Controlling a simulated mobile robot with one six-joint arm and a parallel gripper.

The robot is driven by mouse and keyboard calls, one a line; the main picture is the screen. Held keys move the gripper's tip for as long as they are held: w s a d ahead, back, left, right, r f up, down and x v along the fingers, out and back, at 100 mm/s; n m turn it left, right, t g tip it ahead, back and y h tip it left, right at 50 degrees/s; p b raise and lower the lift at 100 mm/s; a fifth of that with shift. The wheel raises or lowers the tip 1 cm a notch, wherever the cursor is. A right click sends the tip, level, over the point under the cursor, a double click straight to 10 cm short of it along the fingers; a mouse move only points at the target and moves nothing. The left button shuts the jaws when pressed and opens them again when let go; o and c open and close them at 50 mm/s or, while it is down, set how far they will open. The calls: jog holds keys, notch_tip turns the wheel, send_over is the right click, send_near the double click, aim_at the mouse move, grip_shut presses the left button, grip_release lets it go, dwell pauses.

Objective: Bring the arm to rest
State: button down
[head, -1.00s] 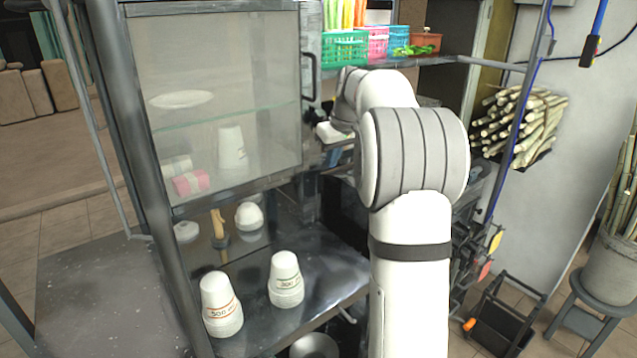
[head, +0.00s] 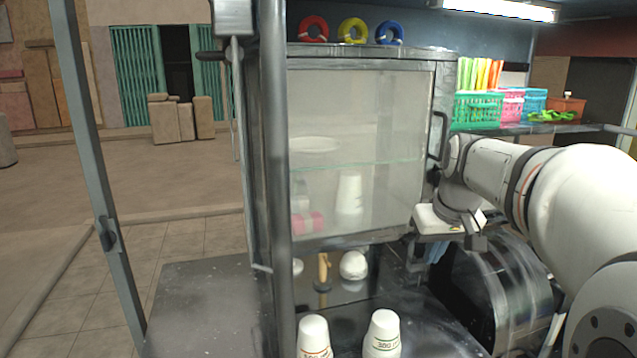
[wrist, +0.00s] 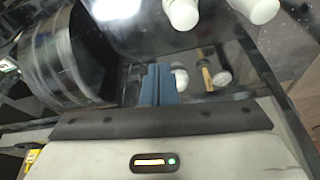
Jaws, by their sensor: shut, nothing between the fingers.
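My gripper (head: 437,252) is beside the lower right corner of the glass-fronted cabinet, pointing down, with its white wrist body just above it. In the wrist view its blue fingers (wrist: 158,85) are together with nothing between them. My white arm reaches in from the right edge of the head view, folded in front of the press. The dark metal press drum (head: 497,285) is right of and below the gripper; it also shows in the wrist view (wrist: 62,55). I cannot tell the exact gap between gripper and drum.
The glass cabinet (head: 360,110) stands left of the gripper, its door handle (head: 442,135) near my arm. A green basket (head: 477,110) and others sit on the shelf behind my arm. A post (head: 272,180) stands left.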

jog(key=s+a+f, duration=0.3)
jog(key=s+f, duration=0.3)
jog(key=s, duration=0.4)
jog(key=s+a+f+m, duration=0.1)
jog(key=s+a+f, duration=0.2)
jog(key=s+f, duration=0.3)
jog(key=s, duration=0.4)
jog(key=shift+a, duration=0.35)
